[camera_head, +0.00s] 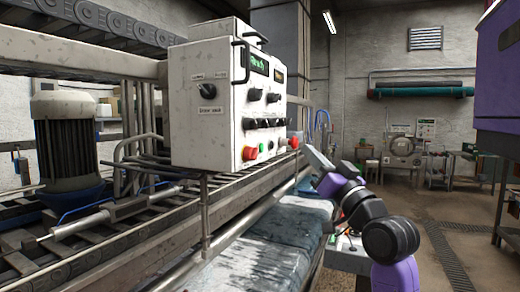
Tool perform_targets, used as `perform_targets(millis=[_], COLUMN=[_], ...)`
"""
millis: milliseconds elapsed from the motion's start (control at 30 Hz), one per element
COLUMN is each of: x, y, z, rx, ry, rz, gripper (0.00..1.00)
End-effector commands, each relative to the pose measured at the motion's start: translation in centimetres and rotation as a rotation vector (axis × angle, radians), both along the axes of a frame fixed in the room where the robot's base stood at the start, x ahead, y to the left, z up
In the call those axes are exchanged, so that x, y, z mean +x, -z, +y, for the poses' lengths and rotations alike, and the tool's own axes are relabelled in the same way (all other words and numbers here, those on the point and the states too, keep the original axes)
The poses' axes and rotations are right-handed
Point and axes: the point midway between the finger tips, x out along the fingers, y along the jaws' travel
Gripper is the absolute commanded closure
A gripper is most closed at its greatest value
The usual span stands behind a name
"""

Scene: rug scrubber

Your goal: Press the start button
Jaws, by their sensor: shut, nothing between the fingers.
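A white control box (205,130) hangs above the machine on the left. Its right-hand panel carries black knobs, a lit green display (259,64) and a row of small buttons. My gripper (306,147) is at the end of my purple and black arm, just right of the panel's lower right corner. It is shut and empty. Whether it touches the panel cannot be told.
A wet blue-grey rug (262,258) lies below the box along the machine. A metal rail (228,212) and rollers run under the box. A motor (65,140) stands at left. A purple cabinet (500,75) is at upper right. The floor (455,215) behind my arm is mostly clear.

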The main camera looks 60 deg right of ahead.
Motion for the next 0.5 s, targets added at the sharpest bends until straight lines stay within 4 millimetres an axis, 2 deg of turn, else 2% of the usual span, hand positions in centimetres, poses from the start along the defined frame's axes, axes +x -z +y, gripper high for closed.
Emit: perform_targets(millis=[267,500], x=[1.2,4.3], y=[-0.1,-0.2], z=[0.1,0.4], rx=[0.001,0.001], ry=[0.0,-0.002], rz=[0.0,0.001], gripper=[1.0,1.0])
